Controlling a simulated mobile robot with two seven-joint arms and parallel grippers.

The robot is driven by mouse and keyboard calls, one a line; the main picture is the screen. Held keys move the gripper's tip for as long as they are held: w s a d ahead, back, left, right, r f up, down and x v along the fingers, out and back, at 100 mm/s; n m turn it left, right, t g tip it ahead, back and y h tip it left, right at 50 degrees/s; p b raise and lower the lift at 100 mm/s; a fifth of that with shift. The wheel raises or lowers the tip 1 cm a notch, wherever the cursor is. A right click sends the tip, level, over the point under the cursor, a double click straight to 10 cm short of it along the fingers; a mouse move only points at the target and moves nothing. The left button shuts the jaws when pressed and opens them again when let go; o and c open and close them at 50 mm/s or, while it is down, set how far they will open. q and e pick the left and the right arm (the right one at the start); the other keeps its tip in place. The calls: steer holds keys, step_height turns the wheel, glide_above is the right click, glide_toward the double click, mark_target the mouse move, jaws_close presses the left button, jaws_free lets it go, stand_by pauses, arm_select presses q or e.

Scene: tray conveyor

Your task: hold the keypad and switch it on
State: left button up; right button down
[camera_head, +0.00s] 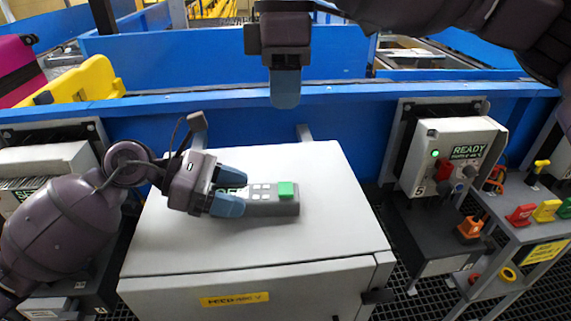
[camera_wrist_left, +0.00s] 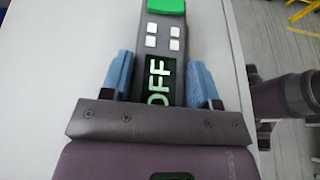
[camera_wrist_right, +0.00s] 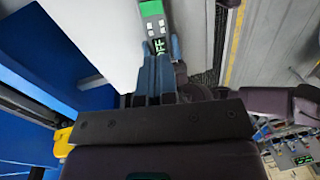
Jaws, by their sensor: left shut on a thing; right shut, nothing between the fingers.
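The keypad (camera_head: 273,206) is a dark grey bar with a green button, several white keys and a small display. It lies along the top of the light grey cabinet (camera_head: 320,165). In the left wrist view the keypad (camera_wrist_left: 163,50) shows its display reading "OFF". My left gripper (camera_head: 228,190) is shut on the keypad's display end, one blue finger on each side. The green button end sticks out free to the right. My right gripper (camera_head: 285,98) is shut and empty, above and behind the keypad. In the right wrist view the keypad (camera_wrist_right: 153,22) shows beyond the fingertips.
A blue conveyor wall (camera_head: 200,60) runs behind the cabinet. A control box (camera_head: 450,155) reading "READY" stands at right, beside a small table (camera_head: 540,225) with red and yellow items. A yellow object (camera_head: 85,80) and a magenta case (camera_head: 18,70) are at back left.

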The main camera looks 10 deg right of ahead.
mark_target(286, 188)
steer(key=f, duration=0.4)
steer(key=s+f, duration=0.1)
steer(key=f, duration=0.9)
steer(key=shift+s, duration=0.3)
steer(key=shift+s+a+f, duration=0.1)
steer(key=shift+s+f, duration=0.05)
steer(key=shift+f, duration=0.05)
steer(key=shift+w, duration=0.2)
steer(key=shift+w+r, duration=0.3)
steer(key=shift+w, duration=0.3)
step_height(286, 188, up, 14)
steer(key=s, duration=0.1)
steer(key=shift+s, duration=0.35)
stand_by(0.3)
